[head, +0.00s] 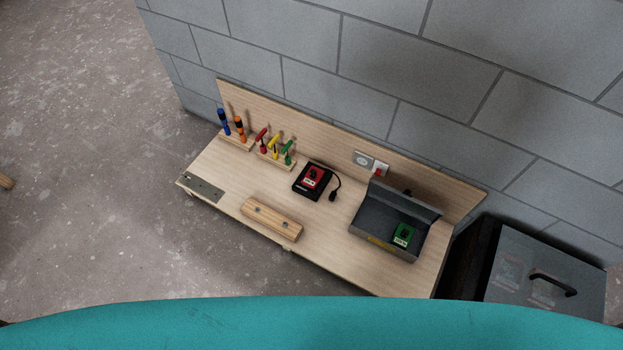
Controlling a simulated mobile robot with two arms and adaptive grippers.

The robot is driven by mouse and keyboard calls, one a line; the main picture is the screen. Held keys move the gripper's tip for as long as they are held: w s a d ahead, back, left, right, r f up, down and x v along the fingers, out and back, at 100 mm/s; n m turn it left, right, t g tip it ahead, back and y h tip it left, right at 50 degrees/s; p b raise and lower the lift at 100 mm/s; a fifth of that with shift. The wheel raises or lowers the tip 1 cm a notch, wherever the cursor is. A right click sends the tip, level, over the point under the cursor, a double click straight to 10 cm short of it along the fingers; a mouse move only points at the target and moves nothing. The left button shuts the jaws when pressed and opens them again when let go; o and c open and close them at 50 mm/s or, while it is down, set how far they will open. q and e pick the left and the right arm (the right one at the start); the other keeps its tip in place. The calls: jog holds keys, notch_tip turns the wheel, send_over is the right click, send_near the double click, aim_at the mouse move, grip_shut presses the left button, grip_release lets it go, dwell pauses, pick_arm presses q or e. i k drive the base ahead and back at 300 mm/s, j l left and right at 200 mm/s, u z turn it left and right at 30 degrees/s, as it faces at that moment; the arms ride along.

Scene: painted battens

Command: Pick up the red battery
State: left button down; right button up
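The red battery (314,174) sits on a black charger (302,190) near the middle of the wooden workbench (337,240), towards its back panel. A black cable with a plug runs from the charger's right side and lies on the bench. Neither of my grippers shows in the head view.
An open grey toolbox (372,226) holding a green battery (403,235) stands on the bench's right. A wooden block (271,219) lies at the front. Racked screwdrivers (239,125) and hand tools (273,144) line the back left. A dark cabinet (545,265) stands right of the bench.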

aim_at(313, 178)
jog(key=i+j+z, duration=0.15)
jog(key=j, duration=0.2)
jog(key=i+j+z, duration=0.15)
jog(key=j, duration=0.25)
jog(key=j+z, duration=0.1)
jog(key=j, duration=0.3)
jog(key=i+j+z, duration=0.15)
jog(key=j, duration=0.25)
